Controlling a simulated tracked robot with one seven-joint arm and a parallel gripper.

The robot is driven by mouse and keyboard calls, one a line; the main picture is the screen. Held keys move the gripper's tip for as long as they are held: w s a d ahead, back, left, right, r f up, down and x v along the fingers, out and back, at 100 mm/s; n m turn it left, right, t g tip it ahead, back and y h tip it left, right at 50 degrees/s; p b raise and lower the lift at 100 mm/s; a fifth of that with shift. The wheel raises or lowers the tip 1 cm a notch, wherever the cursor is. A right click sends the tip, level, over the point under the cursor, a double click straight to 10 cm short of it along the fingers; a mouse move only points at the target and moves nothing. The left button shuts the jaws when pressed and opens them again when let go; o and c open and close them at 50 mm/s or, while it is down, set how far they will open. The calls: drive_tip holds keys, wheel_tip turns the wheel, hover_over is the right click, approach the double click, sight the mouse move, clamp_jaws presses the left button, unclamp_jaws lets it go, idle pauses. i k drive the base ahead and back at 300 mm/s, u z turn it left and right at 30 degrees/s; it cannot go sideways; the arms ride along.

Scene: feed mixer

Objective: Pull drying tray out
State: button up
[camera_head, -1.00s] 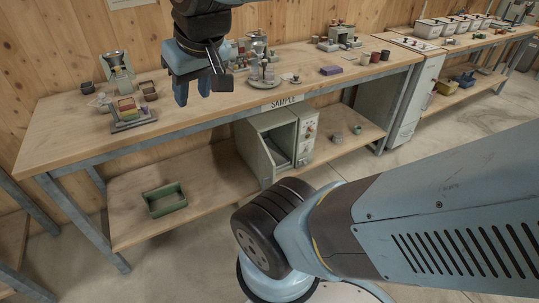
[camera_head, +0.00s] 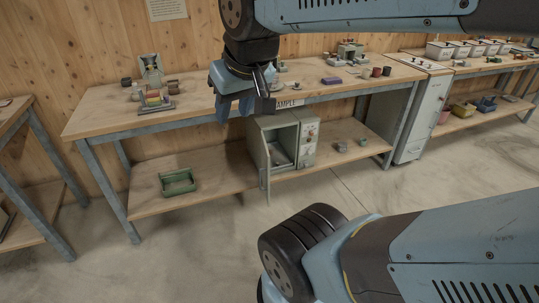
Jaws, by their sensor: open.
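A grey-green box-shaped oven (camera_head: 308,140) stands on the lower shelf under the bench, with a control panel on its right side. Its front is open, and its door (camera_head: 265,172) stands swung out at the left. A flat piece, perhaps the drying tray (camera_head: 280,158), shows low inside; it is too small and shaded to be sure. My gripper (camera_head: 235,112) is open and empty, pointing down. In the picture it is above and left of the oven, in front of the bench edge, and apart from the oven.
A green open bin (camera_head: 178,181) sits on the lower shelf (camera_head: 220,176) to the left, and small cups (camera_head: 342,146) to the right. The benchtop (camera_head: 110,113) carries scales, jars and blocks. The floor in front is clear.

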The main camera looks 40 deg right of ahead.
sight(278, 159)
drive_tip(key=z, duration=0.95)
drive_tip(key=i, duration=1)
drive_tip(key=z, duration=0.25)
drive_tip(key=k, duration=0.6)
drive_tip(key=u, duration=0.15)
drive_tip(key=i, duration=0.5)
